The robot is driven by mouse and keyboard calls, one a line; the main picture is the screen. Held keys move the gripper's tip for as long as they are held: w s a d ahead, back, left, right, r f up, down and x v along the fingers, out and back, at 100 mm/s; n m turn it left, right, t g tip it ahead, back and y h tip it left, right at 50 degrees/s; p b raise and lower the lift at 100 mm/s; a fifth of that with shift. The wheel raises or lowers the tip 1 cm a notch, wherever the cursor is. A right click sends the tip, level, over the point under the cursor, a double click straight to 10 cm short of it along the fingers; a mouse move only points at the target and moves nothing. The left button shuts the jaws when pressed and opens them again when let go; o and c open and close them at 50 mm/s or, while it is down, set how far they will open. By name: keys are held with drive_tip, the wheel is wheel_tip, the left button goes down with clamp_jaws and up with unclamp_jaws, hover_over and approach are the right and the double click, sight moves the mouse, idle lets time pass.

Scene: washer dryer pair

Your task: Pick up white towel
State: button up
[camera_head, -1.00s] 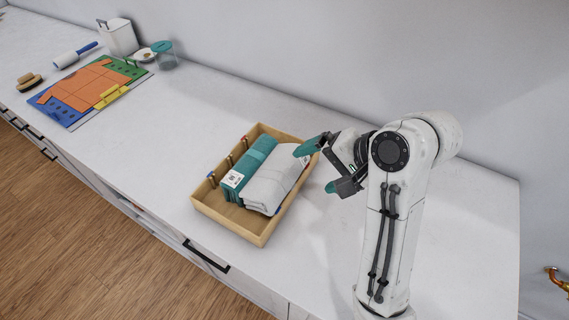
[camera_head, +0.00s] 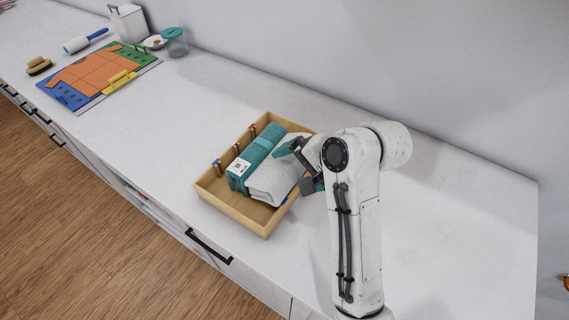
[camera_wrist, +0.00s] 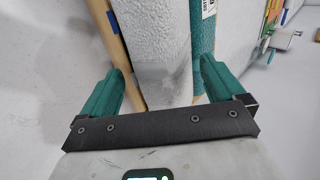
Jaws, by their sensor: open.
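The white towel (camera_head: 272,179) is rolled or folded and lies in a shallow wooden tray (camera_head: 236,213), beside a teal towel (camera_head: 254,160) with a white label. In the wrist view the white towel (camera_wrist: 154,45) stretches away between the two teal fingers, with the teal towel (camera_wrist: 202,38) to its right. My gripper (camera_head: 299,165) is open at the right side of the tray, with its fingers at the white towel's right end. In the wrist view my gripper (camera_wrist: 158,88) straddles the towel's width. I cannot tell whether a finger touches it.
Small clips stand at the tray's left side. A colourful folding board (camera_head: 95,78), a brush (camera_head: 38,65), a lint roller (camera_head: 85,40), a white container (camera_head: 129,23) and a teal-lidded jar (camera_head: 175,42) are at the far left. The counter's right part is clear.

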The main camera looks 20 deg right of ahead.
drive_tip(key=shift+w+a+f, duration=0.1)
drive_tip(key=shift+w+f, duration=0.1)
drive_tip(key=shift+f, duration=0.1)
drive_tip(key=shift+c, duration=0.2)
drive_tip(key=c, duration=1.5)
drive_tip(key=shift+o, duration=0.2)
